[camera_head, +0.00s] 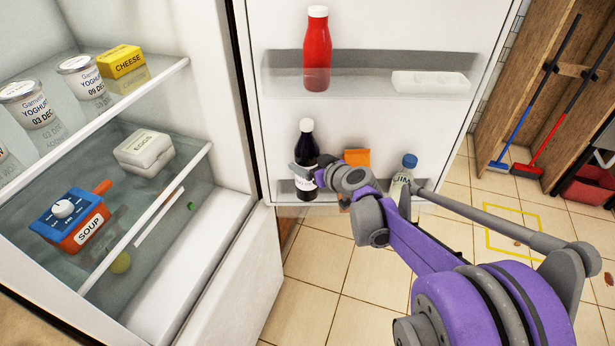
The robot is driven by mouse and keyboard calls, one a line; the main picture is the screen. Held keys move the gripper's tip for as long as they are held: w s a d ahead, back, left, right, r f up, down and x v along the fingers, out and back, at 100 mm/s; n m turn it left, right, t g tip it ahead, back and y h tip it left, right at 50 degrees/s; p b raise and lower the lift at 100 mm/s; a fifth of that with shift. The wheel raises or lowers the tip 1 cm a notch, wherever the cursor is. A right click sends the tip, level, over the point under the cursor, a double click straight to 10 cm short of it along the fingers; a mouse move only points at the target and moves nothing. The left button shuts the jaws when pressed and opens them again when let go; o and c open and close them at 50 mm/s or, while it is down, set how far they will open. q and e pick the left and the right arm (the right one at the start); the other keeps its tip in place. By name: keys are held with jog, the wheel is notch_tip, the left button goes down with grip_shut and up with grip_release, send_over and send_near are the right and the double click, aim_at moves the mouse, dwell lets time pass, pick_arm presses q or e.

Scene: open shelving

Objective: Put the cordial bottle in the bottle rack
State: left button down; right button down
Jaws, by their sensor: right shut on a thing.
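The dark bottle with a white cap and pale label (306,142), which looks like the cordial bottle, stands upright at the left end of the fridge door's lower rack (285,187). This rack appears to be the bottle rack. My right gripper (308,174) is shut on the bottle at its lower half, with fingers around the label. The gripper and wrist hide part of the bottle and rack. I cannot tell whether the bottle's base rests on the rack floor. My left gripper is not in view.
An orange item (356,157) and a blue-capped bottle (404,175) stand further right in the lower rack. A red bottle (317,50) and white tray (430,82) occupy the upper door shelf (375,80). Fridge shelves (150,95) with food are at left. Brooms (550,95) stand at right.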

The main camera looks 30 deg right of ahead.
jog(key=shift+f+b, duration=0.5)
jog(key=shift+f, duration=2.15)
grip_release()
jog(key=shift+s, duration=0.1)
jog(key=a+p+v, duration=0.1)
jog(key=p+v, duration=0.1)
jog(key=v, duration=1)
jog(key=s+a+f+g+y, duration=0.1)
jog(key=s+a+f+g, duration=0.15)
jog(key=a, duration=0.35)
jog(key=s+a+f+g+y, duration=0.1)
jog(key=s+a+g, duration=0.1)
jog(key=s+a, duration=0.25)
jog(key=s+a+f+g+h, duration=0.1)
jog(key=s+a+f+g, duration=0.1)
jog(key=s, duration=0.4)
jog(key=s+a+f+g+h, duration=0.2)
jog(key=s+f, duration=0.1)
jog(key=s, duration=0.3)
jog(key=shift+a+m, duration=0.3)
jog(key=shift+m, duration=0.1)
